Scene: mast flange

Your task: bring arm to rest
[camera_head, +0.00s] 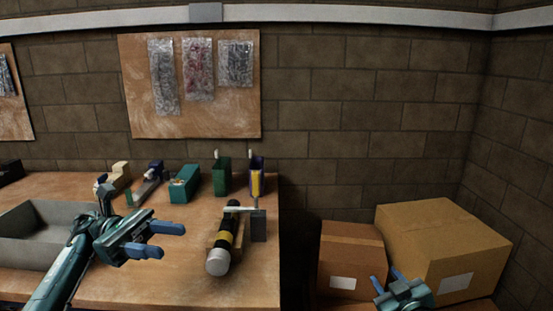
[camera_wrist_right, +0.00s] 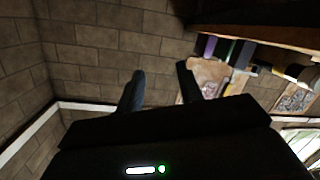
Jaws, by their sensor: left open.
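My left gripper (camera_head: 172,241) is over the workbench, its two blue fingers apart and empty, pointing right. It is left of a dark cylinder with a yellow band and pale end (camera_head: 222,240), not touching it. My right gripper (camera_head: 387,281) is low at the right in the head view, in front of the cardboard boxes. In the right wrist view, its two dark fingers (camera_wrist_right: 160,85) stand apart with nothing between them. Most of the right arm is out of sight.
The wooden workbench (camera_head: 185,292) carries a grey tray (camera_head: 25,253), a green open box (camera_head: 184,184), upright holders (camera_head: 222,176) and a grey upright plate (camera_head: 258,226). Two cardboard boxes, a smaller one (camera_head: 350,255) and a larger one (camera_head: 443,235), stand right of the bench by the brick wall.

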